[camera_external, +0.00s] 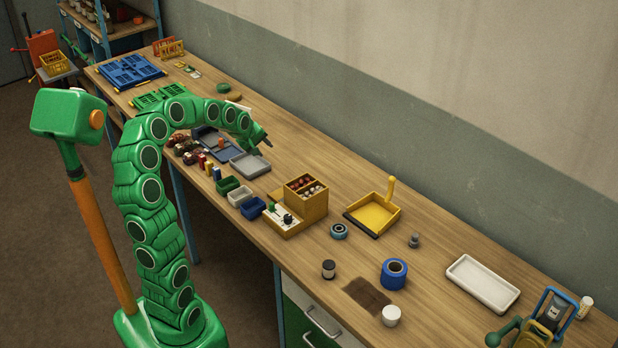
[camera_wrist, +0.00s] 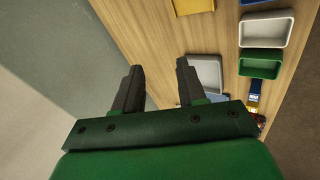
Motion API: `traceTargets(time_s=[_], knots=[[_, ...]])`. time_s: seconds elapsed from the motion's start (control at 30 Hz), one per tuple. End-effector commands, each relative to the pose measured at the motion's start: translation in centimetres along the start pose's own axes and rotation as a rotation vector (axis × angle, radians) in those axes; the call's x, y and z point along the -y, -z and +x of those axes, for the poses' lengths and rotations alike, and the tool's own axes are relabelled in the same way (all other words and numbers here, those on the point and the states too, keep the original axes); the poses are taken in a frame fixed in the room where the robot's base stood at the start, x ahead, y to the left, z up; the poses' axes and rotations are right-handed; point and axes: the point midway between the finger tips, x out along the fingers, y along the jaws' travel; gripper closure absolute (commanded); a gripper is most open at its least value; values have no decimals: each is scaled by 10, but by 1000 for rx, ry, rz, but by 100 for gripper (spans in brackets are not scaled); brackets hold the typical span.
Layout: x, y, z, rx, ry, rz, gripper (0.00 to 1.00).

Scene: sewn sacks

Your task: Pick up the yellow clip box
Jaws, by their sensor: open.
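The yellow clip box (camera_external: 307,208) stands on the wooden bench near the middle of the external view. It has a raised part with compartments of red and pale small items, and a lower front part with small dark and white pieces on it. In the wrist view only a yellow edge, apparently of this box (camera_wrist: 193,6), shows at the top. My gripper (camera_external: 264,142) is open and empty. It is above the bench, farther back and left of the box, near the grey tray (camera_external: 250,166). Its two dark fingers (camera_wrist: 157,76) stand apart in the wrist view.
Green (camera_external: 228,184), white (camera_external: 240,195) and blue (camera_external: 253,207) bins line the bench's front edge left of the box. A yellow dustpan (camera_external: 373,214) and a blue tape roll (camera_external: 394,273) lie to its right. The wall runs behind. Bare wood lies behind the box.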

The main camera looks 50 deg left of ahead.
Motion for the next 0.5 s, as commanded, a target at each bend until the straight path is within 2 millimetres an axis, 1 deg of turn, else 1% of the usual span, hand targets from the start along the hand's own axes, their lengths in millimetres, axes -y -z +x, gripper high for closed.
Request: traceTargets(time_s=[0.03,0.1,0.2,0.3,0.37,0.47,0.5], knots=[[14,9,12,36,6,-88,60],[30,17,26,90,9,-214,60],[50,32,42,160,-1,-395,60],[71,48,57,226,-18,-578,60],[83,59,64,264,-33,-688,60],[104,79,75,327,-63,-872,60],[112,88,78,350,-79,-946,60]])
